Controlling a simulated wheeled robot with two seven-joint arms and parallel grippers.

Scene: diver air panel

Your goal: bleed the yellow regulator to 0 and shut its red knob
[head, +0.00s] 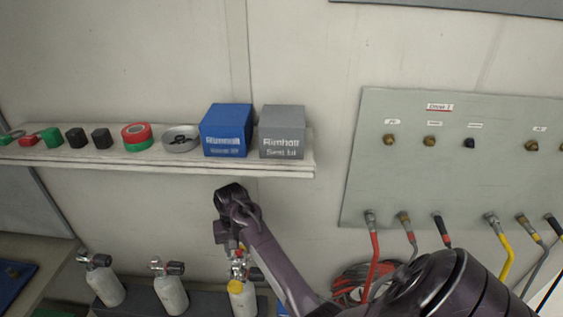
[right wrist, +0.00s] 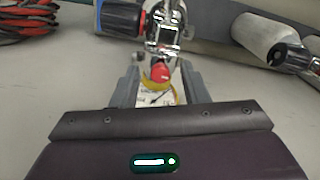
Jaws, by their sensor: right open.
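The regulator with the yellow tag (head: 236,285) sits on a white cylinder (head: 243,304) at the lower middle of the head view, partly hidden by my right arm. In the right wrist view its chrome body (right wrist: 163,32) has a red knob (right wrist: 160,72) facing me, with the yellow part (right wrist: 160,86) just below it. My right gripper (right wrist: 160,68) is open, with one finger on each side of the red knob. I cannot tell whether the fingers touch it. It also shows in the head view (head: 238,252) above the cylinder. My left gripper is not in view.
Two more cylinders with regulators (head: 171,290) (head: 107,284) stand to the left. A shelf (head: 60,156) above holds tape, caps, a dish and two boxes (head: 226,130) (head: 282,132). A panel (head: 450,180) with hoses is on the right. A coiled red hose (right wrist: 30,18) lies nearby.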

